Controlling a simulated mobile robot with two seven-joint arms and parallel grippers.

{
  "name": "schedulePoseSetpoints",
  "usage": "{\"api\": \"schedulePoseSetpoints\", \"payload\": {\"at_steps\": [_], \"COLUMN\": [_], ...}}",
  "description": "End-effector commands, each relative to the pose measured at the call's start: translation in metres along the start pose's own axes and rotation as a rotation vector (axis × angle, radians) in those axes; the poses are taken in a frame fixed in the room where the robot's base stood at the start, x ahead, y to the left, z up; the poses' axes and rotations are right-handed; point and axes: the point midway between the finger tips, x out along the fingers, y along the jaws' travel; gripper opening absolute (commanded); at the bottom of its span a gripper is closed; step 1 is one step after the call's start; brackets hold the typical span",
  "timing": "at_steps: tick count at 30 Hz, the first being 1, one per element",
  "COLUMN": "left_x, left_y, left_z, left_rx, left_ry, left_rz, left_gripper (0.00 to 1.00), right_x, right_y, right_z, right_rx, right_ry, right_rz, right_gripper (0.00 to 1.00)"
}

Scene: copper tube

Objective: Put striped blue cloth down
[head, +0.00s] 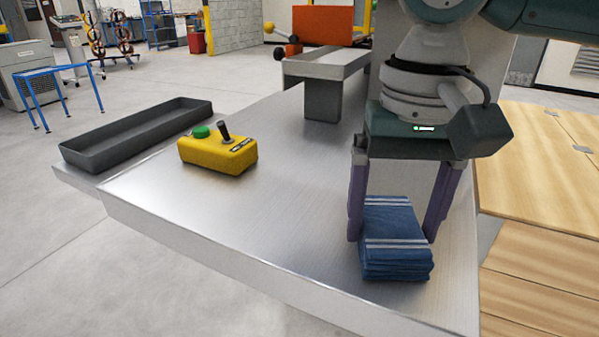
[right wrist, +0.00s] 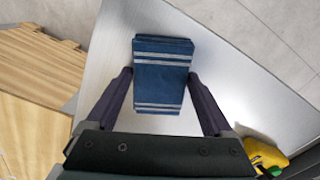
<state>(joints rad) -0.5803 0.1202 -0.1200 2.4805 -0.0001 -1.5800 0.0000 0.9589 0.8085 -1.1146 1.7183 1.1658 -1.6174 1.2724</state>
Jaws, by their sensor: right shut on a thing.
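The striped blue cloth (head: 396,262) is a folded blue stack with pale stripes, at the front right of the metal table (head: 270,215). My right gripper (head: 393,238) points down with one purple finger on each side of the cloth, shut on it. In the right wrist view the cloth (right wrist: 160,75) lies between and beyond the fingertips (right wrist: 160,75). The cloth appears to be at or very near the table top; a small gap underneath cannot be ruled out. My left gripper is not in view.
A yellow control box (head: 218,155) with a green button and black lever stands left on the table. A long dark tray (head: 140,135) lies beyond it. Wooden boards (head: 540,260) are at the right. The table between box and cloth is clear.

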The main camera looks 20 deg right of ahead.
Motion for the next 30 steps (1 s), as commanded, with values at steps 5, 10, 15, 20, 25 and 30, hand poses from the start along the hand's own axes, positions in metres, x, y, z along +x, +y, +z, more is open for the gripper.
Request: {"api": "schedulePoseSetpoints", "payload": {"at_steps": [5,10,15,20,25,30], "left_x": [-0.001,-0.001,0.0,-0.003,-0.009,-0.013], "left_y": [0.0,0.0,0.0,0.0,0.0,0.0], "left_z": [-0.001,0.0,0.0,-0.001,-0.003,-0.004], "left_rx": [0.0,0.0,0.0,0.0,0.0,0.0], "left_ry": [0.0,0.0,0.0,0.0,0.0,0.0], "left_rz": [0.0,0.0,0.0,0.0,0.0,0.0], "left_gripper": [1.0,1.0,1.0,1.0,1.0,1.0], "right_x": [0.002,0.002,0.001,-0.017,-0.056,-0.092], "right_y": [0.0,0.0,0.0,-0.001,-0.001,-0.001], "right_z": [0.0,0.0,0.0,-0.001,-0.001,-0.001], "right_rx": [0.001,0.001,0.0,0.001,0.001,0.0], "right_ry": [0.0,0.0,0.001,0.002,0.005,0.002], "right_rz": [0.0,0.0,-0.001,-0.003,-0.004,-0.004], "right_gripper": [0.91,1.0,1.0,1.0,1.0,1.0]}}
